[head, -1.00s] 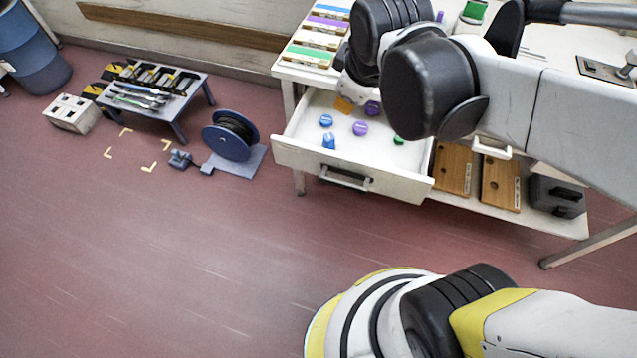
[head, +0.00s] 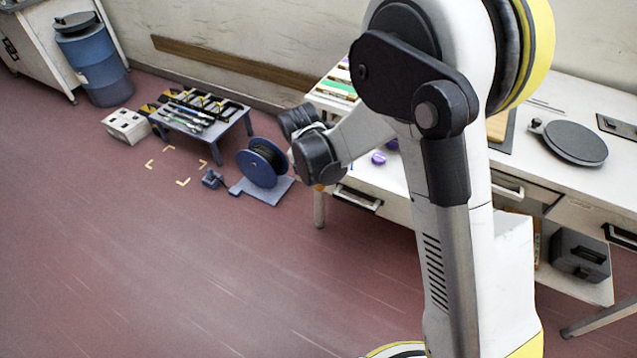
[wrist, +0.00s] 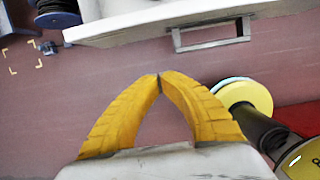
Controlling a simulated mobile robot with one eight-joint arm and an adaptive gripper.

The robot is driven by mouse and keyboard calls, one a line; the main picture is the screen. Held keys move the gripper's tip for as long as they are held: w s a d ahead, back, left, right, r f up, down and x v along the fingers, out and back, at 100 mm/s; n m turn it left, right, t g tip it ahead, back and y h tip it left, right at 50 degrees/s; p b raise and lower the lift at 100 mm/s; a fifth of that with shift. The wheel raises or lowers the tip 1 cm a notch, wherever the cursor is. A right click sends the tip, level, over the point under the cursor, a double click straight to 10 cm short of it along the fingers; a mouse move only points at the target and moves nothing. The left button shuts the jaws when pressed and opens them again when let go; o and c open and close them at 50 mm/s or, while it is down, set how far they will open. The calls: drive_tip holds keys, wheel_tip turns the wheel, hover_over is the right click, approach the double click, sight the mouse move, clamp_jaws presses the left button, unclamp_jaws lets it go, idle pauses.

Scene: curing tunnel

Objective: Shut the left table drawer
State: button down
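The left table drawer (head: 397,207) is pulled out from the white table. Its dark handle (head: 358,198) shows left of my arm, which hides much of the drawer. A purple item (head: 378,158) lies inside. In the wrist view, the drawer's pale front (wrist: 130,27) crosses the top, with its metal handle (wrist: 210,37) right of centre. My gripper (wrist: 159,77) has yellow fingers whose tips meet, with nothing between them. The tips appear below the drawer front in that picture, over the red floor. In the head view, only a bit of yellow shows beneath the wrist.
A blue cable reel (head: 262,163) stands on the floor left of the drawer. A low tool bench (head: 217,130) is farther left. A dark box (head: 580,257) sits on the table's lower shelf. The floor at front left is clear.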

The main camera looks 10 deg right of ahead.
drive_tip(key=b, duration=0.3)
approach(324, 190)
drive_tip(key=s+f, duration=0.4)
drive_tip(key=shift+w+d+r+b, duration=0.1)
drive_tip(key=shift+w+d+b, duration=0.3)
drive_tip(key=shift+w, duration=0.35)
drive_tip(key=shift+w+d+b, duration=0.3)
drive_tip(key=shift+w+b, duration=0.1)
drive_tip(key=shift+w, duration=0.3)
